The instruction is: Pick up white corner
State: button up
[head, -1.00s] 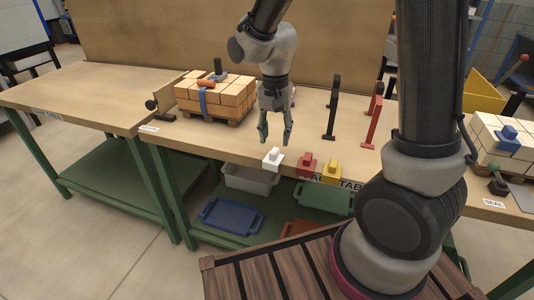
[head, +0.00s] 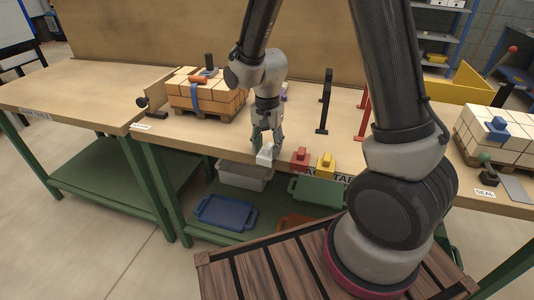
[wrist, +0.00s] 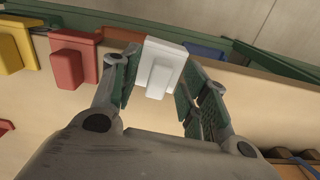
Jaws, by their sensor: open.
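The white corner (head: 265,155) is a small stepped white block at the front edge of the table. In the wrist view the white corner (wrist: 160,68) lies between my two fingers, near their tips. My gripper (head: 266,140) is over it, pointing down, with its fingers apart. In the wrist view my gripper (wrist: 158,85) is open. The left finger is close beside the block; whether it touches cannot be told. A gap shows on the right side.
A red block (head: 300,158) and a yellow block (head: 325,165) stand in a row to the right of the white one. Black (head: 325,105) and red (head: 364,115) upright frames stand behind right. Bins, including a blue one (head: 225,211), sit below.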

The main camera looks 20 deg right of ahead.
grip_shut()
dwell(0.3)
